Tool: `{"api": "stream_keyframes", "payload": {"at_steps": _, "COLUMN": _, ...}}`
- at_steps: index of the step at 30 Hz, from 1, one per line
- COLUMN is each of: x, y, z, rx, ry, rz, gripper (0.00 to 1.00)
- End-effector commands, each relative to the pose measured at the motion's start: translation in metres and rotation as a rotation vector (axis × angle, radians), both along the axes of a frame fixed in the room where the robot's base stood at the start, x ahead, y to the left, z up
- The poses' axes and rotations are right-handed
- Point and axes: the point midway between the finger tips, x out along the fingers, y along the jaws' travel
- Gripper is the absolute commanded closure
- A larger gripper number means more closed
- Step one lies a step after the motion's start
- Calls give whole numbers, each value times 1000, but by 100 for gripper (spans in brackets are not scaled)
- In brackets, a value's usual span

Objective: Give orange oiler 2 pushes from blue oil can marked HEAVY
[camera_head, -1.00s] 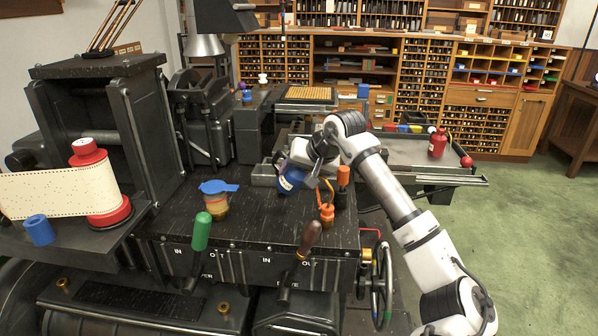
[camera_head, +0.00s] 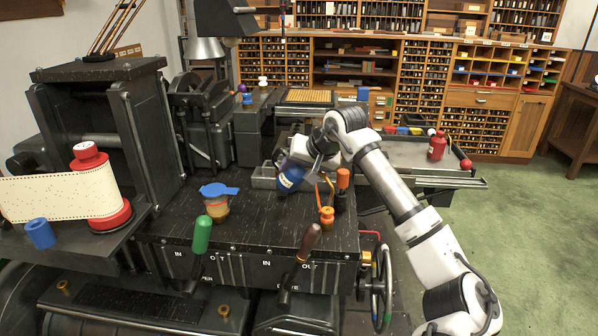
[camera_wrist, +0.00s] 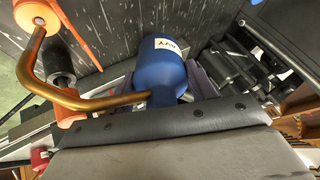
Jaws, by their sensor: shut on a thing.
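The blue oil can (camera_head: 290,179) is held tilted above the black machine top. In the wrist view the blue can (camera_wrist: 160,72) shows a white label with only "VY" readable. My gripper (camera_head: 309,166) is shut on the can; its dark fingers flank the can in the wrist view (camera_wrist: 200,82). The can's brass spout (camera_wrist: 95,102) curves toward the orange oiler (camera_head: 327,216), which stands on the machine top near its right edge. In the wrist view the spout end lies over the oiler (camera_wrist: 36,14); I cannot tell whether they touch.
An orange-topped dark post (camera_head: 343,178) stands just behind the oiler. A blue-lidded amber jar (camera_head: 217,201) is to the left. Green (camera_head: 202,234) and brown (camera_head: 310,240) lever handles rise at the front edge. A red bottle (camera_head: 437,145) stands on the bench at right.

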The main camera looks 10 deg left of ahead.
Motion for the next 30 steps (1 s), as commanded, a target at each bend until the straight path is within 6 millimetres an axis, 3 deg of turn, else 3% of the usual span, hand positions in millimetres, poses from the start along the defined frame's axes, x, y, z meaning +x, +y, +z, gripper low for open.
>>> {"api": "stream_keyframes", "payload": {"at_steps": 30, "x": 0, "y": 0, "z": -6, "rx": 0, "ry": -1, "rz": 0, "gripper": 100}}
